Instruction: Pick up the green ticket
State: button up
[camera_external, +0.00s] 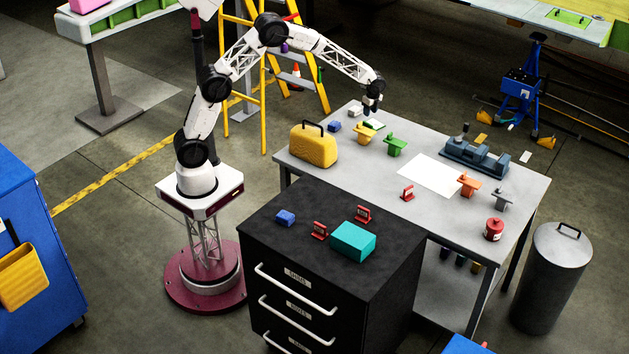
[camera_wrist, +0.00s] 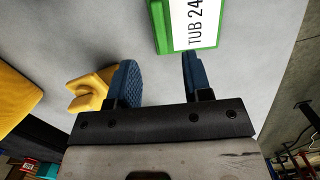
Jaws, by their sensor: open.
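The green ticket (camera_wrist: 208,30) is a white card in a green frame, lettered "TUB 24", at the top of the wrist view and cut off by its edge. In the external view a small white and green piece (camera_external: 375,125), seemingly the ticket, lies at the far left end of the grey table (camera_external: 325,171). My gripper (camera_wrist: 158,72) is open with nothing between its blue fingers. The ticket is beyond the fingertips, nearer the right finger, apart from both. In the external view my gripper (camera_external: 372,108) points down just above the ticket.
A yellow block-like piece (camera_wrist: 92,90) sits just left of my left finger. A yellow case (camera_external: 313,148), a green stand (camera_external: 396,145) and a blue block (camera_external: 334,127) are nearby. A white sheet (camera_external: 430,174) lies mid-table; a grey-blue fixture (camera_external: 475,157) stands behind it.

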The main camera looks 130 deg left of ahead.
aim_at(373, 123)
jog(key=shift+s+f, duration=0.1)
jog(key=shift+f, duration=1.15)
jog(key=shift+s+a+f, duration=0.1)
jog(key=shift+s+f, duration=0.05)
jog(key=shift+f, duration=1.15)
jog(key=shift+s+f, duration=0.15)
jog(key=shift+f, duration=1.15)
grip_shut()
